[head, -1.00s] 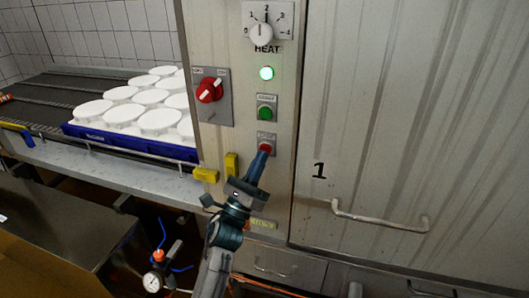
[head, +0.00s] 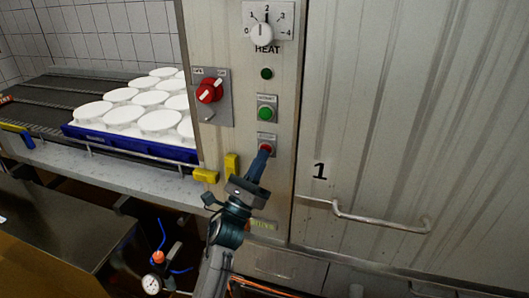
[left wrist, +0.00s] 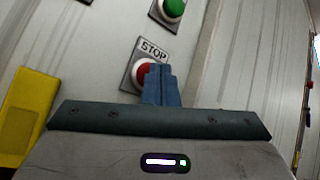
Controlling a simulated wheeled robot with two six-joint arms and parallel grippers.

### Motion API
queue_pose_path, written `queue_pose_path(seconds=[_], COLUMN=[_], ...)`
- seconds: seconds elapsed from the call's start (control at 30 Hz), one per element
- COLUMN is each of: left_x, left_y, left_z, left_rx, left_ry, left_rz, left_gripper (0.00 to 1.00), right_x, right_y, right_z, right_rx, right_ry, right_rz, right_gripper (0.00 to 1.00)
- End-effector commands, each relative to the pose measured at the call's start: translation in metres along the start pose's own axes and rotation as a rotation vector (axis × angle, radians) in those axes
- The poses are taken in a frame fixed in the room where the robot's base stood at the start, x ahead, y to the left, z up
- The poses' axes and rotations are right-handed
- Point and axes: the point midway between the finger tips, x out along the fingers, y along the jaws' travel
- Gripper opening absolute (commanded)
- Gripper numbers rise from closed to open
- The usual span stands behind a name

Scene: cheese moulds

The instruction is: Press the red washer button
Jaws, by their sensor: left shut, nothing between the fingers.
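The red button (head: 265,147) sits on a small plate on the washer's steel panel, and the plate reads STOP in the left wrist view. The red button also shows in the left wrist view (left wrist: 142,74), partly hidden behind my fingers. My left gripper (head: 262,158) is shut and empty, with its blue fingertips at the red button. It also shows in the left wrist view (left wrist: 161,80). The fingertips look to be touching the button. My right gripper is not in view.
A green button (head: 265,114) and an unlit lamp (head: 266,73) are above the red one. A HEAT knob (head: 262,34) and a red rotary switch (head: 209,91) are nearby. A blue tray (head: 125,145) of white moulds stands left. A door handle (head: 380,219) juts out at right.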

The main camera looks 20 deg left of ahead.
Motion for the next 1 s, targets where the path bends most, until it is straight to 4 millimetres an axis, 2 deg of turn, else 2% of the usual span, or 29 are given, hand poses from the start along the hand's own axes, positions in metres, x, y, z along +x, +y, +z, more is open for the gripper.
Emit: queue_pose_path(seconds=[0.43,1.0], left_x=[0.001,-0.012], left_y=[0.0,-0.009], left_z=[0.0,0.009], left_rx=[0.001,0.001], left_ry=[0.0,0.0], left_rz=[0.0,0.0], left_gripper=[0.0,0.0], right_x=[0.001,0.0], right_y=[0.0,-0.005], right_z=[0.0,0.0], right_rx=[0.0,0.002], right_ry=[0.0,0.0], right_rz=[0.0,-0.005], right_gripper=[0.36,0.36])
